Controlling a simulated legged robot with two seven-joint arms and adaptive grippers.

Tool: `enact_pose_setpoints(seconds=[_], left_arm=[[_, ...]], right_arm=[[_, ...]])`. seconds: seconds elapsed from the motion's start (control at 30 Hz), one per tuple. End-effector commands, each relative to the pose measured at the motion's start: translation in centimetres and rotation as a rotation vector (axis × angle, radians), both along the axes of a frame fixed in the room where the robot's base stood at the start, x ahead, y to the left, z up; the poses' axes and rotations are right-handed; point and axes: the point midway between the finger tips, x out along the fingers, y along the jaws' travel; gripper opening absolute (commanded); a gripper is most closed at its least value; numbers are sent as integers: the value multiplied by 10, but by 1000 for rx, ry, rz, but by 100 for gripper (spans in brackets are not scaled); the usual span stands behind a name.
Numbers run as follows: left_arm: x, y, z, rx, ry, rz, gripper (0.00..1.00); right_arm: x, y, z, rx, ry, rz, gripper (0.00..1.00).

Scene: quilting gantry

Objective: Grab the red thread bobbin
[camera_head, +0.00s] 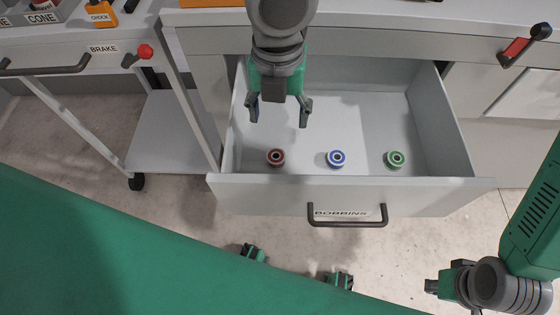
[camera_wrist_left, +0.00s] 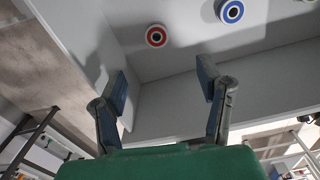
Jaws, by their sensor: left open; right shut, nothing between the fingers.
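The red thread bobbin (camera_head: 276,157) lies in the open drawer (camera_head: 350,192), at the left near its front wall. My left gripper (camera_head: 279,112) is open and empty above the left part of the drawer, further back than the red bobbin and apart from it. In the left wrist view the red bobbin (camera_wrist_left: 156,36) shows ahead of the open fingers (camera_wrist_left: 165,85), toward the top. My right gripper (camera_head: 437,288) is at the lower right, outside the drawer; its fingers are small and partly hidden in the head view.
A blue bobbin (camera_head: 336,158) and a green bobbin (camera_head: 395,159) lie in the same drawer, right of the red one. The drawer walls stand around them. The drawer handle (camera_head: 347,222) sticks out in front. A wheeled cart (camera_head: 90,65) stands at the left.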

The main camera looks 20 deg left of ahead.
Motion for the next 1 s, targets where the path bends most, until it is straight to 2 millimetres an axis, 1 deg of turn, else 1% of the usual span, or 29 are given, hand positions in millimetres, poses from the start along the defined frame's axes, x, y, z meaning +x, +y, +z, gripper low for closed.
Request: enact_pose_setpoints(seconds=[0.03, 0.17, 0.4, 0.5, 0.77, 0.87, 1.0], left_arm=[[0, 1, -7, -1, 0, 1, 60], [0, 2, -21, 2, 2, 1, 60], [0, 0, -69, 5, 2, 0, 60], [0, -1, -82, 4, 2, 1, 60], [0, 0, -97, 1, -1, 1, 60], [-1, 2, -110, 1, 1, 1, 60], [-1, 2, -133, 3, 1, 1, 60]], right_arm=[[0, 0, -7, 0, 0, 0, 0], [0, 0, -12, 0, -1, 1, 0], [0, 1, -31, 0, -1, 1, 0], [0, 1, -37, 0, 0, 1, 0], [0, 0, -43, 0, 0, 0, 0], [0, 1, -51, 0, -1, 0, 0], [0, 1, -65, 0, 0, 1, 0]])
